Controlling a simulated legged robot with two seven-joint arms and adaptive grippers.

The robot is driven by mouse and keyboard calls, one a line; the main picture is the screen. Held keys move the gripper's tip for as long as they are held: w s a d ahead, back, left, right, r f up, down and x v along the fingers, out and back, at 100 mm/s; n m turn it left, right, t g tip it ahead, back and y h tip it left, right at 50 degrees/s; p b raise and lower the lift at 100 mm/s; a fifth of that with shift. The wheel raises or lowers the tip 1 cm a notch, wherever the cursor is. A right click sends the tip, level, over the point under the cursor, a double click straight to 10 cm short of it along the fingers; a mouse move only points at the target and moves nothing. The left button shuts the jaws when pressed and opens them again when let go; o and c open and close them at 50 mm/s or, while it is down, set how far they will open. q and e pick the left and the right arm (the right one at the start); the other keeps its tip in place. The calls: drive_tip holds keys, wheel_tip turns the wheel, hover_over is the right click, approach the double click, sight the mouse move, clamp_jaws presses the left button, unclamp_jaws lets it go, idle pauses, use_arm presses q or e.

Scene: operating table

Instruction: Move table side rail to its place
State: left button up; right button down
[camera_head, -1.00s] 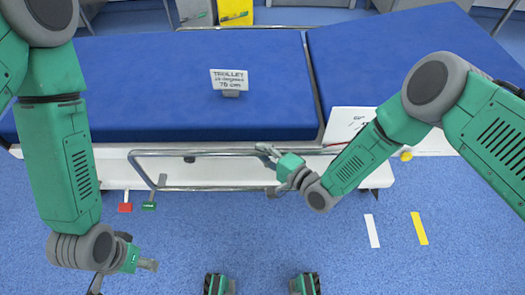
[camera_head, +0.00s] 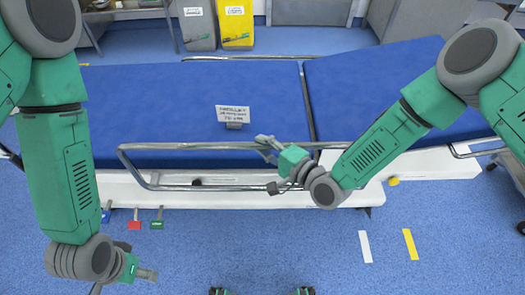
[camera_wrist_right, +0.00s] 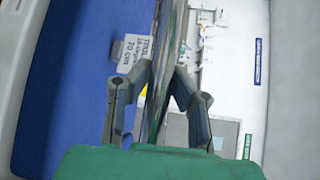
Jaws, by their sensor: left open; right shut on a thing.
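The near table side rail (camera_head: 200,147) is a bent metal tube along the near side of the blue operating table (camera_head: 190,100). Its upper bar overlaps the edge of the blue mattress, and its lower bar crosses the white table side. My right gripper (camera_head: 268,166) is shut on the rail near its middle. In the right wrist view the rail (camera_wrist_right: 167,60) runs between the gripper's fingers (camera_wrist_right: 163,98). My left gripper (camera_head: 142,274) is open and empty, low at the left over the floor, away from the rail.
A white sign (camera_head: 233,114) stands on the mattress. A red pedal (camera_head: 134,224) and a green pedal (camera_head: 157,224) sit below the table's near side. Grey (camera_head: 198,25) and yellow (camera_head: 235,25) bins stand behind.

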wheel_tip(320, 180, up, 4)
drive_tip(key=shift+s+r+p, duration=0.1)
drive_tip(key=shift+r+p, duration=0.1)
drive_tip(key=shift+p, duration=0.65)
use_arm(q)
wheel_tip(320, 180, up, 2)
drive_tip(key=shift+r, duration=0.25)
use_arm(e)
drive_tip(key=shift+a, duration=0.1)
drive_tip(key=shift+r, duration=0.1)
drive_tip(key=c, duration=1.4)
unclamp_jaws()
drive_tip(key=shift+r, duration=0.1)
use_arm(q)
drive_tip(key=shift+s, duration=0.1)
use_arm(e)
drive_tip(key=shift+d, duration=0.2)
use_arm(q)
drive_tip(key=shift+r, duration=0.1)
use_arm(e)
drive_tip(key=v, duration=1.2)
